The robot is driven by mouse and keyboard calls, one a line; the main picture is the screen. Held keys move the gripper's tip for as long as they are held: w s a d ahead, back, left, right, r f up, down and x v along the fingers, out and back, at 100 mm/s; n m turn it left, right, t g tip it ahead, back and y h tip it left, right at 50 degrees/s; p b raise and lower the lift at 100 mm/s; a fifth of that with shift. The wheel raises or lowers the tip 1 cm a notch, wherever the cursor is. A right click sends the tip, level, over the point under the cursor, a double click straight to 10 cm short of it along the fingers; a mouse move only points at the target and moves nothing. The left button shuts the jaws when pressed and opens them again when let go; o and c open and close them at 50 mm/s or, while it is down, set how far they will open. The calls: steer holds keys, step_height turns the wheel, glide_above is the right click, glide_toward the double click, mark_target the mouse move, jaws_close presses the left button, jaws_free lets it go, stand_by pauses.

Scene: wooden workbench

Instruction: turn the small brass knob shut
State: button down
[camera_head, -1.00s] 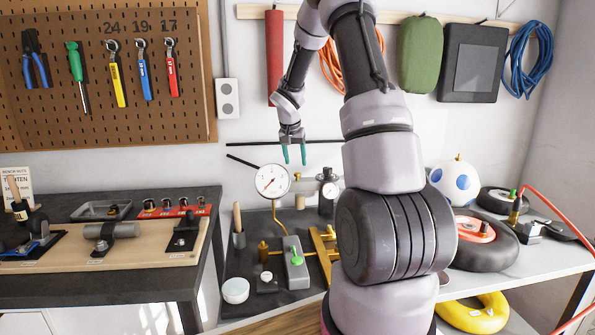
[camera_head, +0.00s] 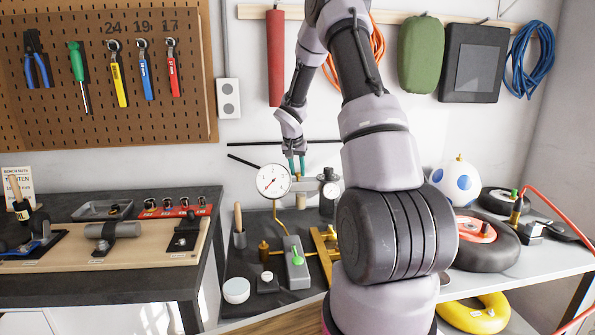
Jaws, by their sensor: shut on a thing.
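My gripper (camera_head: 297,166) points down beside the white round dial gauge (camera_head: 273,181), just right of its upper rim. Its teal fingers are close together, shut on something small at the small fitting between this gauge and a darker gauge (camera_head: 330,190). The fingers hide most of what they hold; from its place it appears to be the small brass knob, but its turn position cannot be made out. A thin brass pipe (camera_head: 276,213) runs down from the white gauge.
A grey block with a green knob (camera_head: 297,262), a brass fitting (camera_head: 263,252), a yellow frame (camera_head: 323,255) and a white jar (camera_head: 236,290) stand on the dark bench top below.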

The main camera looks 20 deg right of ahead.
steer(key=shift+n, duration=0.3)
steer(key=n, duration=0.1)
steer(key=n+y, duration=0.1)
steer(key=n+t, duration=0.1)
steer(key=n, duration=0.1)
steer(key=shift+s+d+y, duration=0.15)
steer(key=shift+d+y, duration=0.1)
steer(key=shift+y, duration=0.05)
steer(key=shift+d+n+y, duration=0.1)
steer(key=shift+n+y, duration=0.7)
steer(key=shift+n, duration=1.5)
steer(key=c, duration=0.6)
jaws_free()
steer(key=v, duration=1.1)
